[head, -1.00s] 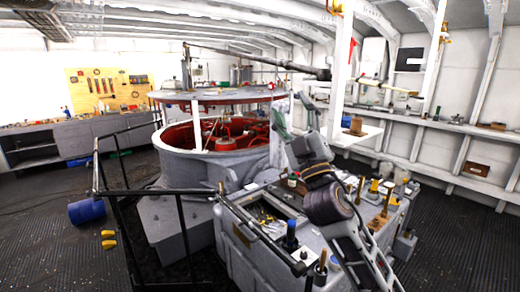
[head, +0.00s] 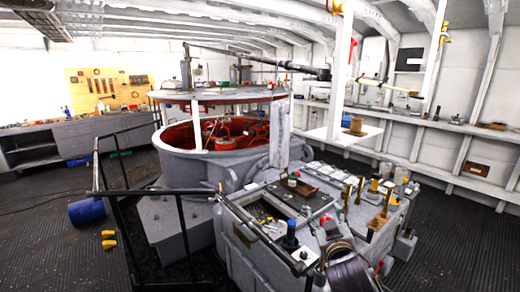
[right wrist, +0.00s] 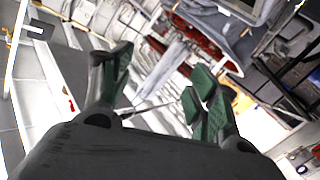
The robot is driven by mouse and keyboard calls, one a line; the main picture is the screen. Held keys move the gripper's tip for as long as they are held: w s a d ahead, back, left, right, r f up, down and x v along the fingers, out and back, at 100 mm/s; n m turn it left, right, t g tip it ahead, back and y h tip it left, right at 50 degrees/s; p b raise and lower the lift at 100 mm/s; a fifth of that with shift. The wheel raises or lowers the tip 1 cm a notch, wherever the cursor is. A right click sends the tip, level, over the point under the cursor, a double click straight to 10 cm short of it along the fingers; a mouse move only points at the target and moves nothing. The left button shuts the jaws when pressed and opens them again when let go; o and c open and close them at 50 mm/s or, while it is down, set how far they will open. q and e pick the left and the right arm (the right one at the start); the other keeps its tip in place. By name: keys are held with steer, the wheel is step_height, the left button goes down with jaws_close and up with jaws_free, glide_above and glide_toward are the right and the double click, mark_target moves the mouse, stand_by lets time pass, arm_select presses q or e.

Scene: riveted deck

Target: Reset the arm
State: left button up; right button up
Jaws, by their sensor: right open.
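My right gripper (right wrist: 158,88) shows in the right wrist view, with two dark fingers carrying green pads. The fingers stand apart and nothing is held between them. In the head view my right arm is low, at the bottom edge right of centre, in front of the grey workbench (head: 240,262). Its gripper is small and hard to make out there. My left gripper is in neither view.
The workbench holds an open tool bin, a blue-topped tool (head: 290,236) and several brass and yellow tools. A black railing (head: 180,197) stands at left. Behind is a round grey housing (head: 195,170) with a red inside. A blue drum (head: 87,211) lies on the floor.

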steer(key=s+d+f+m+g, duration=0.1)
steer(key=s+f+g, duration=0.4)
steer(key=f, duration=0.4)
steer(key=s+d+f+g, duration=0.2)
steer(key=s+f, duration=0.5)
steer(key=f, duration=0.2)
steer(key=s+f+g+y, duration=0.1)
steer(key=s+f+g, duration=0.2)
steer(key=s+f, duration=0.35)
steer(key=s+f+g, duration=0.3)
steer(key=s, duration=0.6)
step_height(320, 180, down, 34)
steer(key=s+g, duration=0.1)
steer(key=s, duration=0.2)
steer(key=s+d+f, duration=0.2)
steer(key=s+f, duration=0.7)
steer(key=s, duration=0.2)
steer(key=s+d+f+g, duration=0.1)
steer(key=s+d+f, duration=0.1)
steer(key=s+f, duration=0.8)
steer(key=shift+s+g, duration=0.3)
steer(key=shift+s, duration=0.15)
